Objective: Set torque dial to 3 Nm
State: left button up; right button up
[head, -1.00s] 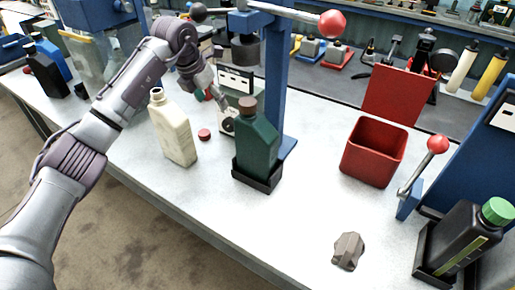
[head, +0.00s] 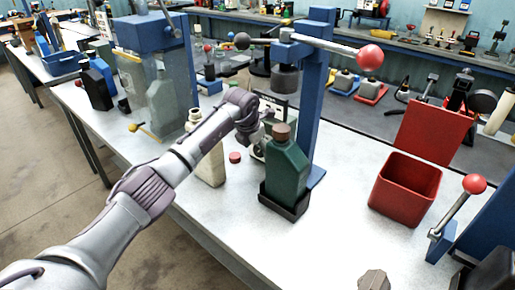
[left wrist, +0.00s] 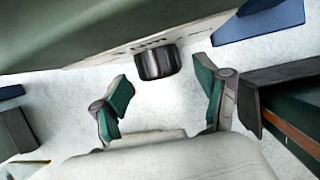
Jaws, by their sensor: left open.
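The torque dial is a small black ribbed knob (left wrist: 157,62) on the lower face of a green-and-white box (left wrist: 60,30) in the left wrist view. My left gripper (left wrist: 163,80) is open, with its green-padded fingers apart on either side just in front of the knob. No contact shows. In the head view the box (head: 279,108) stands behind the green bottle (head: 288,172), and the knob (head: 258,149) is partly hidden. My left gripper (head: 262,128) is close to it, its fingers hard to make out. My right gripper is not in view.
The green bottle stands in a black holder beside a blue press post (head: 313,100). A cream bottle (head: 210,172) stands partly behind my left arm, with a red cap (head: 235,157) near it. A red bin (head: 405,190) and grey lump (head: 373,281) are to the right.

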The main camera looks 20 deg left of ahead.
pick_arm(q)
jog(key=shift+w+f, duration=0.1)
jog(key=shift+f, duration=0.3)
jog(key=shift+c, duration=0.2)
jog(key=c, duration=1.1)
jog(key=shift+w+a+f+g+h+b, duration=0.15)
jog(key=shift+g+h+b, duration=0.15)
jog(key=shift+h+b, duration=0.45)
jog(key=shift+n+g+h+b, duration=0.3)
jog(key=shift+n+h+b, duration=0.1)
jog(key=shift+h, duration=0.85)
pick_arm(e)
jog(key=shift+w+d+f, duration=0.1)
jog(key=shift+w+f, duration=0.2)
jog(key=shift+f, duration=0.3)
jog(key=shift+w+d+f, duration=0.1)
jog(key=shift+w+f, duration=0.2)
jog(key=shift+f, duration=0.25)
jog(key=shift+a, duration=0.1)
pick_arm(q)
jog(key=o, duration=1.1)
